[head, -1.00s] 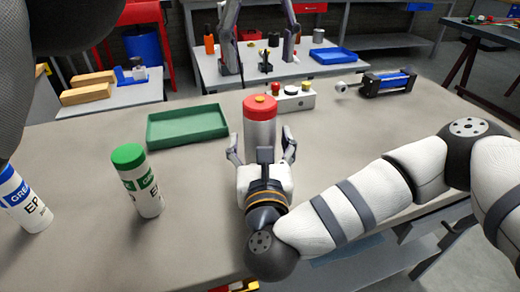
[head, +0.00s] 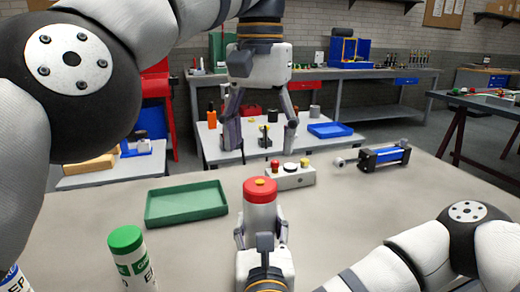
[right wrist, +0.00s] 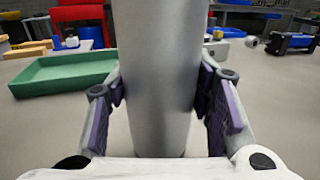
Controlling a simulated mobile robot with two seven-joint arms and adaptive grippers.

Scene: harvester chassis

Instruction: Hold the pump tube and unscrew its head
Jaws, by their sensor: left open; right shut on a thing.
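My right gripper (head: 261,232) is shut on the tube's body from the near side, below the head. In the right wrist view the silver tube (right wrist: 158,80) stands between its fingers, and the head is out of frame. My left gripper (head: 262,142) points down above the head, open and empty, its fingers spread wider than the head and apart from it.
A green tray (head: 186,216) lies left of the tube. A white box with coloured buttons (head: 290,178) and a blue-and-black cylinder device (head: 384,157) lie behind it to the right. A green-capped grease tube (head: 131,262) stands at near left.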

